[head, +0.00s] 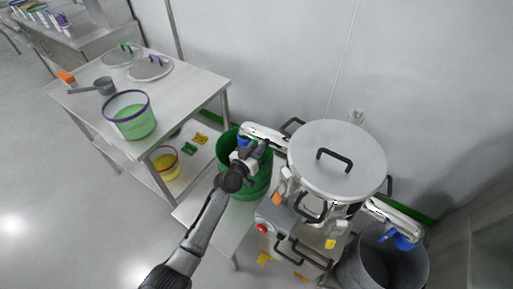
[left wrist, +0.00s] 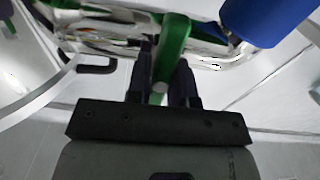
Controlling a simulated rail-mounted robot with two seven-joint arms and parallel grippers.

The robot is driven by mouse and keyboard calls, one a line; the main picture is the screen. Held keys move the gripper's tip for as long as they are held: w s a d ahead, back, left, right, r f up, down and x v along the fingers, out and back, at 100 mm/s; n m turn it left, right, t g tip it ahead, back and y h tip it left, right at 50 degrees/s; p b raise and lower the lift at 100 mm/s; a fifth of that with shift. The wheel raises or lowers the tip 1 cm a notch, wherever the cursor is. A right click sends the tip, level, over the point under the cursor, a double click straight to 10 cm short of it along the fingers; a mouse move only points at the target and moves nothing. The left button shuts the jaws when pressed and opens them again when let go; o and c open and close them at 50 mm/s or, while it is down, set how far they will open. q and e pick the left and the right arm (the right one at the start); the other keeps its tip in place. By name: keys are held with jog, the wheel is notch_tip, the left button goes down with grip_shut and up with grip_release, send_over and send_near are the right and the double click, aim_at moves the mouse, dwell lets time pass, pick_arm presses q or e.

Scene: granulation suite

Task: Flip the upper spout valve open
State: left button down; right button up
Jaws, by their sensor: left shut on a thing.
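A round steel machine with a flat lid (head: 337,160) has one chrome spout on its left (head: 264,134) and another on its lower right (head: 392,214). Blue parts show at the left spout's end (head: 244,142) and the right spout's end (head: 404,242). My left gripper (head: 250,154) is at the left spout's end. In the left wrist view its fingers (left wrist: 166,85) are shut on a green lever (left wrist: 172,45), with chrome pipe behind and a blue cylinder (left wrist: 266,20) to the right. The valve's exact angle is unclear. My right gripper is not in view.
A green bucket (head: 231,180) stands under the left spout, and a grey bin (head: 385,265) under the right one. A steel table (head: 190,88) at left holds a green tub (head: 133,121), lids and a scoop. A yellow-filled tub (head: 164,165) sits on its lower shelf.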

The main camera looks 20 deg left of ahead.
pick_arm(q)
jog(key=n, duration=0.8)
jog(key=shift+a+n, duration=0.1)
jog(key=shift+n, duration=0.3)
jog(key=n, duration=0.4)
jog(key=shift+f+n, duration=0.1)
jog(key=shift+n, duration=2)
jog(key=c, duration=1)
grip_release()
jog(key=shift+p, duration=0.3)
